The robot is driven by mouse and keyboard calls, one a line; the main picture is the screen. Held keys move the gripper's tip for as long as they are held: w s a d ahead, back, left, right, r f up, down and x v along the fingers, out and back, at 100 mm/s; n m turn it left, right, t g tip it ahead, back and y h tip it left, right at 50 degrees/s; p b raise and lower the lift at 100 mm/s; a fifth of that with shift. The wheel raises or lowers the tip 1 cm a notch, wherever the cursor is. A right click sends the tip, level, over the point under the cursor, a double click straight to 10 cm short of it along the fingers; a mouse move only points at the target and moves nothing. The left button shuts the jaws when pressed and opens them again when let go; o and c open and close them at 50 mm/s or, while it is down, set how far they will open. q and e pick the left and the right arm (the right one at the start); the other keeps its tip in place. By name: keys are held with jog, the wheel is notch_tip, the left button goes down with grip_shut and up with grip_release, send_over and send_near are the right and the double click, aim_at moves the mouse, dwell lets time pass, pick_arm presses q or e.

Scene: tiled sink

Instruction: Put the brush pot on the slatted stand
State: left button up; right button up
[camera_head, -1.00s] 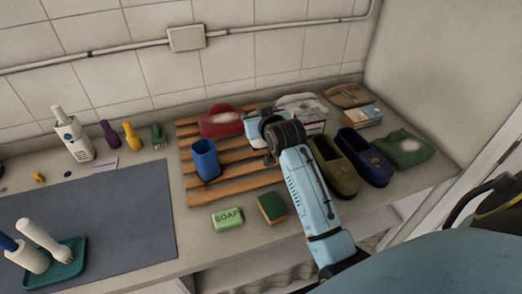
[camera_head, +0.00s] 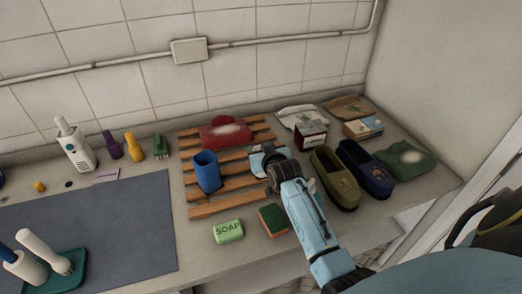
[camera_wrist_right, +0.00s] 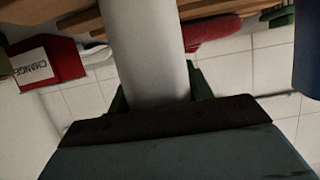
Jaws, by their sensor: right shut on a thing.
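The slatted wooden stand (camera_head: 232,196) lies on the counter against the tiled wall. My right gripper (camera_head: 266,158) is over its right part, reaching in from the lower right. In the right wrist view the gripper (camera_wrist_right: 155,100) is shut on a smooth pale grey cylinder (camera_wrist_right: 148,45), which I take for the brush pot. The pot's far end is at the slats (camera_wrist_right: 70,20), but I cannot tell whether it touches them. The gripper hides most of the pot in the head view. My left gripper is not in view.
Green soap (camera_head: 228,231) and a sponge (camera_head: 273,221) lie in front. Olive (camera_head: 332,178) and navy shoes (camera_head: 363,174) and a small box (camera_head: 311,135) are to the right.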

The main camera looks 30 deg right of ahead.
jog(key=shift+f, duration=0.1)
jog(key=o, duration=1.3)
jog(key=shift+o, duration=0.2)
jog(key=shift+s+r, duration=0.15)
jog(key=shift+r, duration=0.05)
jog(key=v, duration=1.1)
jog(key=shift+s+a+r+p, duration=0.15)
jog(key=shift+s+p, duration=0.2)
jog(key=shift+p, duration=0.1)
